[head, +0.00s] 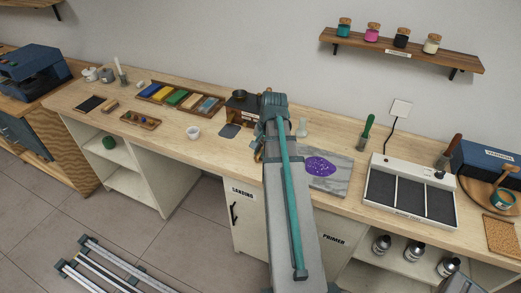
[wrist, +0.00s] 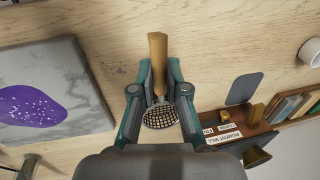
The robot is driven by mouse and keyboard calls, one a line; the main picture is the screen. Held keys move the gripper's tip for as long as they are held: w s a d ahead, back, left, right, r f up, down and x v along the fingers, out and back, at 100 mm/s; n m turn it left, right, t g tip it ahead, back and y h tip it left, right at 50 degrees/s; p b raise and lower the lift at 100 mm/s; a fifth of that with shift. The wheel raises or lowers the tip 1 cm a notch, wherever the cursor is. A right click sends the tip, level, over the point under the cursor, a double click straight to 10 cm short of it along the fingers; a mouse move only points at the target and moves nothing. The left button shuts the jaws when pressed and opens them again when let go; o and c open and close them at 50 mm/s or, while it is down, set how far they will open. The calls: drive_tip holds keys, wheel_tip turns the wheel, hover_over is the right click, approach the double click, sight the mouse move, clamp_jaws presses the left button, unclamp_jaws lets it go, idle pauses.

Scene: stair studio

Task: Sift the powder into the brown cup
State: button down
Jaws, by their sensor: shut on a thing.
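My gripper (wrist: 159,91) is shut on a tool with a tan wooden handle (wrist: 157,50) and a round dark mesh (wrist: 159,117), which looks like a sieve. The handle stands out between the fingers, and the mesh shows below them in the wrist view. In the head view my arm hides most of the gripper and the tool. I cannot tell whether powder lies in the mesh. I cannot make out a brown cup for certain. A white cup (head: 193,132) stands on the bench left of my arm; a white cup (wrist: 311,52) also shows at the wrist view's right edge.
A pigment mill (wrist: 225,136) stands close to my gripper, with a dark grey mat (wrist: 244,88) beside it. A marble slab (head: 335,186) with a purple patch (head: 320,166) lies right of my arm. A green-handled tool (head: 366,132) and a white-framed tray (head: 412,214) stand further right.

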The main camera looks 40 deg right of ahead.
sight(260, 151)
drive_tip(key=shift+a+r+p, duration=0.1)
drive_tip(key=shift+r+p, duration=1.9)
drive_tip(key=shift+r, duration=0.5)
drive_tip(key=shift+f, duration=0.15)
